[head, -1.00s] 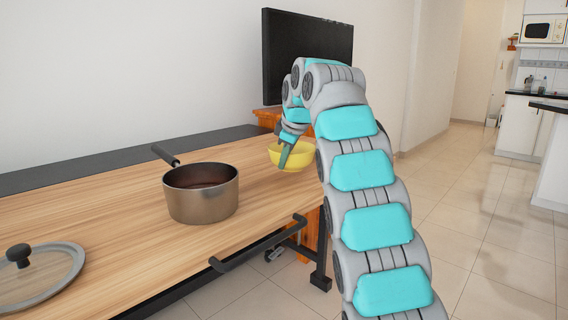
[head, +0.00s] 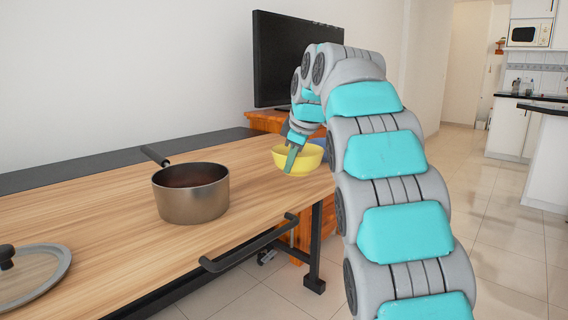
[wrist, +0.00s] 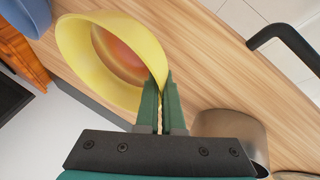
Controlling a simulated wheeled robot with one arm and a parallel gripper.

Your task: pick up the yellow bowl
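The yellow bowl (head: 305,166) is at the far right end of the wooden table (head: 110,220). In the wrist view the bowl (wrist: 85,60) is tilted in the picture, with its reddish inside showing. My gripper (head: 291,165) reaches the bowl's near side from above. In the wrist view the two green fingers of my gripper (wrist: 161,85) are close together, with a thin strip of yellow rim between them. They are shut on the bowl's wall. I cannot tell how far the bowl is above the table.
A metal pot (head: 190,203) with a dark handle stands left of the bowl, and a glass lid (head: 38,278) lies nearer. A blue object (head: 319,143), partly hidden, is behind the bowl. A black rail (head: 245,247) runs along the table's front edge. A television (head: 285,60) stands behind.

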